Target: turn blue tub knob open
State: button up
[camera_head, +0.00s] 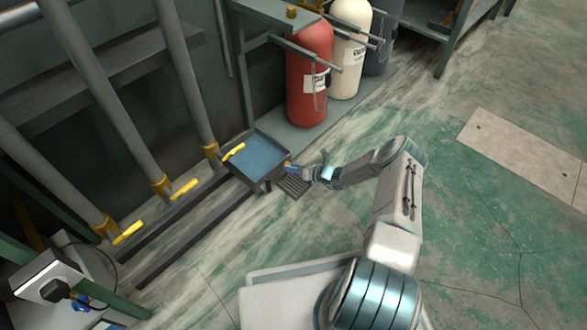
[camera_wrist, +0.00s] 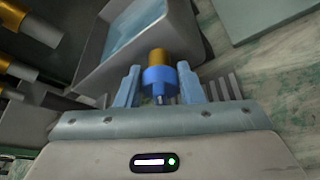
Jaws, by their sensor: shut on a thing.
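The blue tub knob (camera_wrist: 159,76) is a small blue collar on a brass stub at the near side of the tub. In the wrist view my gripper (camera_wrist: 158,69) has a finger on each side of the knob and is shut on it. The tub (camera_wrist: 87,62) is a grey box with blue liquid inside; it also shows in the head view (camera_head: 256,155). In the head view my gripper (camera_head: 301,172) reaches the tub's right side from the right, and the knob is a small blue spot (camera_head: 290,168) there. Its turn angle is hard to tell.
A dark slatted grate (camera_head: 294,186) lies on the floor under my gripper. Yellow handles (camera_head: 127,232) sit by the pipes on the left. Red (camera_head: 308,75) and cream (camera_head: 349,45) cylinders stand behind the tub.

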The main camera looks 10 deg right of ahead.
jog(key=m+y, duration=0.2)
jog(key=m, duration=0.2)
jog(key=shift+f, duration=0.15)
jog(key=m+y, duration=0.2)
jog(key=m, duration=0.2)
jog(key=shift+d+m, duration=0.1)
jog(key=shift+m, duration=0.2)
dwell(0.3)
jog(key=o, duration=1)
jog(key=shift+c, duration=0.2)
jog(key=v, duration=0.4)
jog(key=p+v, duration=0.1)
jog(key=v, duration=0.8)
jog(key=shift+s+d+f, duration=0.1)
jog(key=shift+d+f, duration=0.2)
jog(key=shift+d, duration=0.1)
